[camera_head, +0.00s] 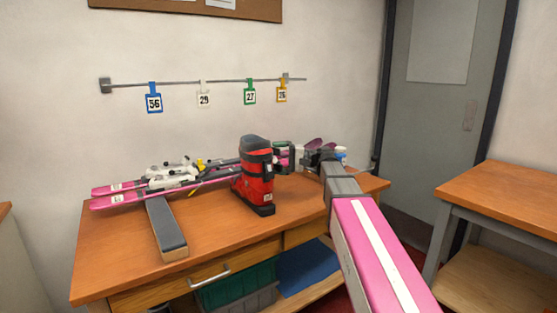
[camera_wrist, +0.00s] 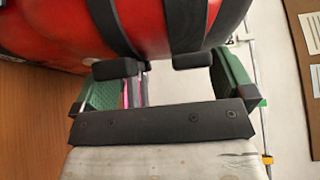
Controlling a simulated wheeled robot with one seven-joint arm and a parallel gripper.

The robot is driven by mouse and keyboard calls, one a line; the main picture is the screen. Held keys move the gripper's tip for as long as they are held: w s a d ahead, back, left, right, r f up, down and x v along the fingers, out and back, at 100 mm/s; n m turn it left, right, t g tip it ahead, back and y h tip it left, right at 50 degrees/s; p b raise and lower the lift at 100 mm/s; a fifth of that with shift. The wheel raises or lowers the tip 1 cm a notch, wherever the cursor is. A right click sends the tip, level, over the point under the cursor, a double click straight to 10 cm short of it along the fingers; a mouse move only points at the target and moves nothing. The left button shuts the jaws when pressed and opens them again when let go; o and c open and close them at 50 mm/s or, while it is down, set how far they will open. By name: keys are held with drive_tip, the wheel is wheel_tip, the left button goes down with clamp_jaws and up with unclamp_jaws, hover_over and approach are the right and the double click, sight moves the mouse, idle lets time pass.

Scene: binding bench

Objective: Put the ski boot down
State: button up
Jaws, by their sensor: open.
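The red ski boot (camera_head: 259,187) with black straps stands upright on the wooden bench (camera_head: 210,232), right of its middle, its sole on the top. My gripper (camera_head: 280,153) is just to the right of the boot, at upper-shaft height. In the wrist view my gripper (camera_wrist: 156,66) shows two green fingers with black pads, spread apart and with nothing gripped between them. The boot's red shell (camera_wrist: 60,38) fills the top of that view, right at the fingertips. I cannot tell whether a pad touches it.
Pink skis (camera_head: 120,198) with bindings lie across the bench behind the boot, over a grey-topped support (camera_head: 163,228). A wall rail (camera_head: 215,82) carries numbered tags. A green crate (camera_head: 238,286) sits below. The bench top in front is clear. Another table (camera_head: 510,198) stands right.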

drive_tip(key=d, duration=1.2)
drive_tip(key=shift+w, duration=0.25)
drive_tip(key=shift+r, duration=0.1)
drive_tip(key=shift+c, duration=0.3)
idle(0.3)
